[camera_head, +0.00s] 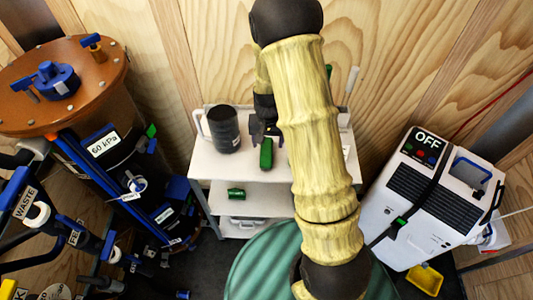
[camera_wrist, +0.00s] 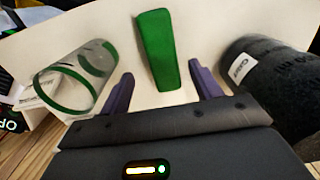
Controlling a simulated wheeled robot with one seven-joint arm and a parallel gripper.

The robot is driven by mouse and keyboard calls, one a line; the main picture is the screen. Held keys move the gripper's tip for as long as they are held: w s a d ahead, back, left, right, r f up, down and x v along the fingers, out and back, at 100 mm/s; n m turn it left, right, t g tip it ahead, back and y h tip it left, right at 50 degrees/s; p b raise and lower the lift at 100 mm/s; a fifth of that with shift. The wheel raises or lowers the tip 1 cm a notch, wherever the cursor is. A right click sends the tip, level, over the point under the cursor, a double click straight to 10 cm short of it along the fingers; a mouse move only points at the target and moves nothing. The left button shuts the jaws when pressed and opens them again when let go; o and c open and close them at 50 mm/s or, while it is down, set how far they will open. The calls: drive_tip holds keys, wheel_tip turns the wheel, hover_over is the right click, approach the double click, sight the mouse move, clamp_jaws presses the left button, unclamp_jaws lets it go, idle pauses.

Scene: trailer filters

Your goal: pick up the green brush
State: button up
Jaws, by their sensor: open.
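The green brush (camera_head: 266,153) lies on the white top shelf of the cart, to the right of the dark mug. In the wrist view it is a long, flat green piece (camera_wrist: 157,48), wider at its far end, with no bristles visible. My gripper (camera_head: 266,131) is above the shelf at the brush's back end. In the wrist view my gripper (camera_wrist: 162,72) has its two purple fingers apart, one on each side of the brush's near end, with gaps on both sides. Nothing is held. My arm hides part of the shelf to the right.
A dark jug (camera_head: 223,130) stands left of the brush, and shows at right in the wrist view (camera_wrist: 270,80). A clear cylinder with green bands (camera_wrist: 78,80) stands opposite. The cart (camera_head: 222,168) backs against a wooden wall. A brown tank (camera_head: 70,85) and white machine (camera_head: 420,195) flank it.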

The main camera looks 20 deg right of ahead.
sight(266, 150)
drive_tip(key=f, duration=0.5)
drive_tip(key=shift+s+a+p, duration=0.15)
drive_tip(key=shift+a+p, duration=0.15)
drive_tip(key=shift+p, duration=0.05)
drive_tip(key=c, duration=1.2)
drive_tip(key=shift+o, duration=0.2)
wheel_tip(266, 150, up, 10)
drive_tip(key=shift+r+b, duration=0.1)
drive_tip(key=shift+b, duration=0.2)
